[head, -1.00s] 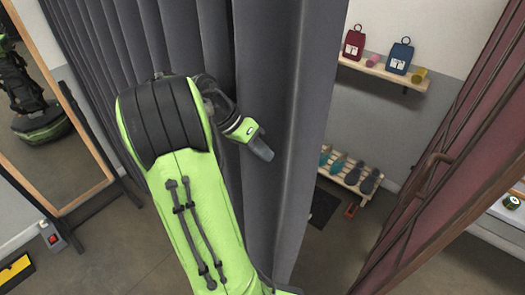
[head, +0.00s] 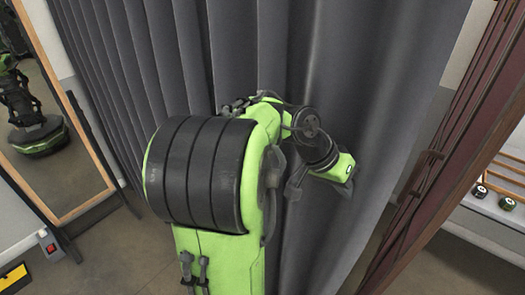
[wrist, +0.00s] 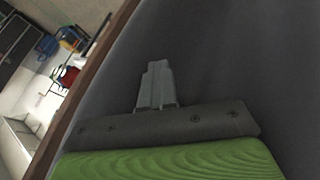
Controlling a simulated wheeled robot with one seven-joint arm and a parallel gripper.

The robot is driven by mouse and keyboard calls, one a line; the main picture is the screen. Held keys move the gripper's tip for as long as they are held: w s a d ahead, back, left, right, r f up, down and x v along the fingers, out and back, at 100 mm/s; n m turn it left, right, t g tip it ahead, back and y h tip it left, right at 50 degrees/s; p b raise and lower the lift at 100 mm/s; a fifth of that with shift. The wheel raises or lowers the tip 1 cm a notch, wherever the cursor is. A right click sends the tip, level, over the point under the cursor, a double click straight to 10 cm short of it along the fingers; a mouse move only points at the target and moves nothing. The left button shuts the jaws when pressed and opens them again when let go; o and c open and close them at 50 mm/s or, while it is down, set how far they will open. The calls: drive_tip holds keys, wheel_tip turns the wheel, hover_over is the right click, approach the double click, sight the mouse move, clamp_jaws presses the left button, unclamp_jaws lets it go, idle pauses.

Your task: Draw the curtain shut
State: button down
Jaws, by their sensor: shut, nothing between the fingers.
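The grey curtain (head: 345,75) hangs in folds across the middle of the head view. Its right edge reaches close to the reddish-brown panel, with a strip of white wall between them at the top. In the wrist view the curtain's dark cloth (wrist: 225,60) fills the middle and right. My gripper (head: 292,190) is in front of the curtain's right part, pointing down. In the wrist view my gripper (wrist: 157,75) has its fingers together with no cloth between them. I cannot tell whether it touches the cloth.
A reddish-brown panel with a handle (head: 432,156) stands at the right. A low shelf (head: 492,203) with small round things lies beyond it. A wood-framed mirror (head: 75,125) leans at the left, near a small grey box with a red button (head: 49,244).

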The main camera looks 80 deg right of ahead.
drive_tip(key=s+a, duration=0.2)
drive_tip(key=s, duration=0.4)
drive_tip(key=shift+s+a, duration=0.15)
drive_tip(key=shift+a, duration=0.25)
drive_tip(key=shift+r, duration=0.1)
